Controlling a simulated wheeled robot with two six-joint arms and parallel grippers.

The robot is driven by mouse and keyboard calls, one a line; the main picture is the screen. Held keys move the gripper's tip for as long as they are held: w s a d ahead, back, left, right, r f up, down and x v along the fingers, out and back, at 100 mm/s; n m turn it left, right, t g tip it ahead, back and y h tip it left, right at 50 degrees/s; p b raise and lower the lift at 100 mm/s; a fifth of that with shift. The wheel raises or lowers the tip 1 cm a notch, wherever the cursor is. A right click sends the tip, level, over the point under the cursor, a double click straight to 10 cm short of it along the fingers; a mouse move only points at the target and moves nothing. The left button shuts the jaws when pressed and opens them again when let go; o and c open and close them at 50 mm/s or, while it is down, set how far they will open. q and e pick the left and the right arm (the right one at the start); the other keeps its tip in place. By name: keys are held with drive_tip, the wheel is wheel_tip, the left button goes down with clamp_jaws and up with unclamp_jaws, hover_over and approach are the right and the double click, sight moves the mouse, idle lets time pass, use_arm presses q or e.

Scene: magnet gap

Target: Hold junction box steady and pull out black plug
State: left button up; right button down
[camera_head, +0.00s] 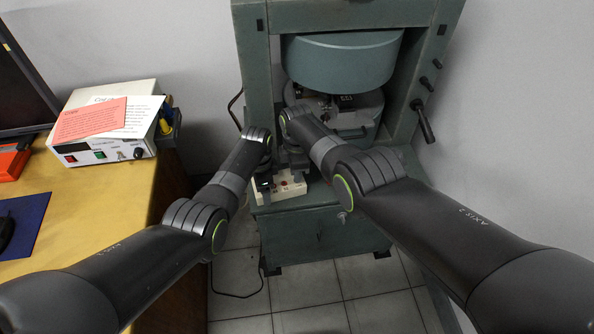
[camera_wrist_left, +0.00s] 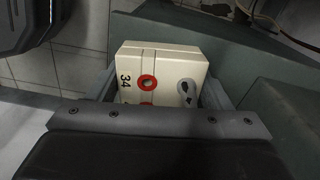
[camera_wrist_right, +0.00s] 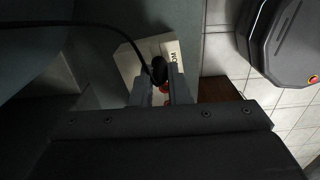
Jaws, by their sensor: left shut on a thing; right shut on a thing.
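The junction box (camera_head: 289,188) is a cream block with red socket rings, on the green ledge of the machine. My right gripper (camera_head: 296,167) is above the box. In the right wrist view, its fingers (camera_wrist_right: 159,88) are shut on the black plug (camera_wrist_right: 158,67), whose cable runs up left. Whether the plug is seated in the box is hidden.
The green machine frame (camera_head: 256,80) and its large drum (camera_head: 342,60) stand close behind the grippers. A wooden desk (camera_head: 110,205) with a white control unit (camera_head: 110,115) is at left. A loose cable (camera_head: 238,294) lies on the tiled floor.

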drive_tip(key=shift+r, duration=1.05)
idle(0.9)
drive_tip(key=shift+r, duration=2.6)
use_arm(q)
drive_tip(key=o, duration=1.3)
drive_tip(key=shift+c, duration=0.2)
drive_tip(key=shift+r, duration=0.15)
wheel_tip(320, 180, up, 12)
drive_tip(key=shift+f, duration=0.2)
